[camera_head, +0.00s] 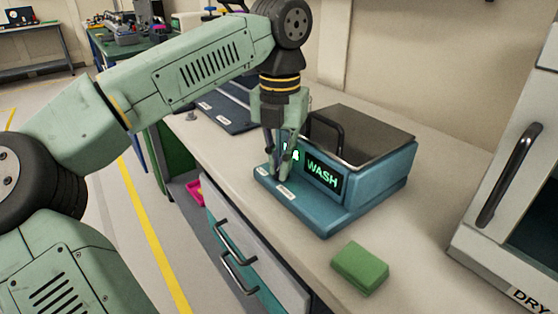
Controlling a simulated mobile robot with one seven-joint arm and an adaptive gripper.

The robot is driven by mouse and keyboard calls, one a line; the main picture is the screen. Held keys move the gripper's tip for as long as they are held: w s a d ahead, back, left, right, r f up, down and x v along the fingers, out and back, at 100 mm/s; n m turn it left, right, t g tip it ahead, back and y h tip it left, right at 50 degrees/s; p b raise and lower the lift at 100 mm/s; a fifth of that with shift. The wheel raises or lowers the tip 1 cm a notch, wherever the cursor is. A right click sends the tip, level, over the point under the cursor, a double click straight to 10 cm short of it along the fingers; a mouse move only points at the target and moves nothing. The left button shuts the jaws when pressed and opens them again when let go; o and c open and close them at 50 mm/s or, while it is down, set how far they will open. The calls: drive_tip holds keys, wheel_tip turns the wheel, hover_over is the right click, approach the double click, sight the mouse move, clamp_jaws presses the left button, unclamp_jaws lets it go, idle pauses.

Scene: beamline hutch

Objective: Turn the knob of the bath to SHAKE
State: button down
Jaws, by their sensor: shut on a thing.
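The bath (375,182) is a blue box with a dark lid and a black handle, standing on the light bench. Its green display (322,174) reads WASH. A second lit readout beside it is partly covered by my gripper. My gripper (276,178) points down at the left part of the bath's front, over the ledge with small white labels. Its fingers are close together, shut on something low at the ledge. The knob itself is hidden behind the fingers, so its pointer and position cannot be seen.
A green block (360,267) lies on the bench in front of the bath. A white cabinet marked DRY (505,185) stands at right. A dark blue mat (222,106) lies behind my gripper. Drawers with dark handles (237,258) are below the bench edge.

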drive_tip(key=shift+n, duration=0.6)
drive_tip(key=c, duration=1.7)
unclamp_jaws()
